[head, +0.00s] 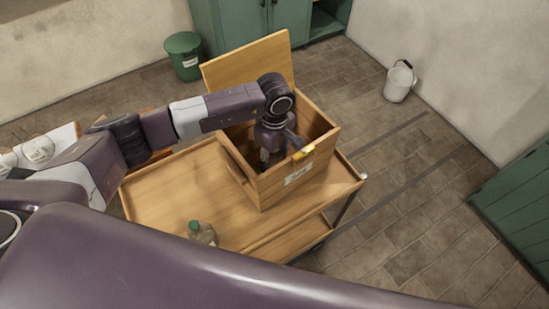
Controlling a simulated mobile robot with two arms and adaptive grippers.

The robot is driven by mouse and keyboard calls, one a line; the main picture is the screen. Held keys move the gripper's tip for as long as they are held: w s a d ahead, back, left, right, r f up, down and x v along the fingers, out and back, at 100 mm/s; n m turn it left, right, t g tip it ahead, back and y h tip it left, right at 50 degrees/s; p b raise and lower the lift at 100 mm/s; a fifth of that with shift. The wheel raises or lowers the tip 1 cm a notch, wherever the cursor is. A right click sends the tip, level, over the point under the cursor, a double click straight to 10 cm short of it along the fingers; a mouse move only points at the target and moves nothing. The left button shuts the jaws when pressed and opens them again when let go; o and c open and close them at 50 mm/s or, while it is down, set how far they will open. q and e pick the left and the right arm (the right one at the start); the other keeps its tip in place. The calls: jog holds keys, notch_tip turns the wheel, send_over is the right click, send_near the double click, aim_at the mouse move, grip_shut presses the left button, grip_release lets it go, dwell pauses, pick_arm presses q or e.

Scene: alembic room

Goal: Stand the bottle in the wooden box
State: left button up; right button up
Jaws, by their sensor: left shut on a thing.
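The wooden box (270,192) stands on the right part of a wooden cart, with its lid (245,62) raised at the back. A pale label and a yellow clasp (303,153) are on its front. My left gripper (268,157) reaches down into the open box from above. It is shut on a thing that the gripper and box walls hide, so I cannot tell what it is. A clear bottle with a green cap (202,233) is on the cart, left of and nearer than the box. My right gripper is not in view.
The cart top (165,195) is bare left of the box. A green bin (184,57) and a white bucket (399,82) stand on the tiled floor behind. Green cabinets (240,22) stand at the back. Floor right of the cart is clear.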

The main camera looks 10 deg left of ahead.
pick_arm(q)
jog(key=shift+f, duration=0.45)
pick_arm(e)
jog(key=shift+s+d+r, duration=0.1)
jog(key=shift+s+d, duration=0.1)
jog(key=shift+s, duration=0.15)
pick_arm(q)
jog(key=shift+f, duration=0.1)
jog(key=o, duration=1.7)
